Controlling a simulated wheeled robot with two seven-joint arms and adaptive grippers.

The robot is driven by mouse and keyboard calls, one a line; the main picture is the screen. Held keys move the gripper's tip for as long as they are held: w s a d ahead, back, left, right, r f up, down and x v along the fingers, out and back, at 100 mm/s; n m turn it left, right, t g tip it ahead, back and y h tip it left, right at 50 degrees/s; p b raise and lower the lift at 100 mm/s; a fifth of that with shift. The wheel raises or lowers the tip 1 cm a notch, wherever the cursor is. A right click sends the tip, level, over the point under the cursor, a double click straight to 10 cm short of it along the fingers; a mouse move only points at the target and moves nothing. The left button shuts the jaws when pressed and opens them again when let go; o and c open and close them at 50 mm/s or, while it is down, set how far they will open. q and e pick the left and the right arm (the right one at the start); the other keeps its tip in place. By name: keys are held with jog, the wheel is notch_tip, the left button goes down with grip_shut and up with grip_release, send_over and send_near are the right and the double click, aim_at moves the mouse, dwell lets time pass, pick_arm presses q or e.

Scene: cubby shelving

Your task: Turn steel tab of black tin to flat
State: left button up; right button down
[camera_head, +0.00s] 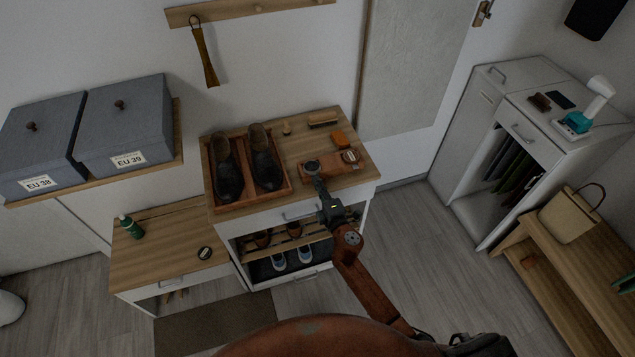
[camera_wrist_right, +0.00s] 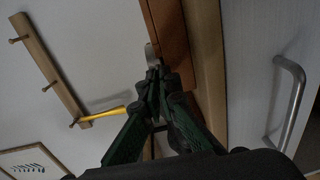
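My right gripper (camera_head: 315,179) reaches over the cabinet top, at a round dark tin (camera_head: 312,166) on the left end of a reddish-brown tray (camera_head: 331,170). In the right wrist view my right gripper's (camera_wrist_right: 156,74) two green-black fingers come together at their tips. A small silver-grey piece (camera_wrist_right: 150,53), apparently the steel tab, shows at the tips, beside the brown tray's edge (camera_wrist_right: 172,35). The fingers seem shut on it, but they hide most of the contact and I cannot read the tab's angle. My left gripper is not in view.
A shoe tray (camera_head: 229,207) with dark shoes stands left of the gripper. Another round tin (camera_head: 350,156), an orange block (camera_head: 339,139) and a brush (camera_head: 323,118) are close by. The drawer handle (camera_wrist_right: 290,100) projects below the cabinet top. A low bench (camera_head: 165,262) stands left.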

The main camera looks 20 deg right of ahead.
dwell(0.5)
jog(key=c, duration=2.2)
grip_release()
jog(key=s, duration=1.2)
jog(key=shift+d+r, duration=0.3)
jog(key=shift+d, duration=0.1)
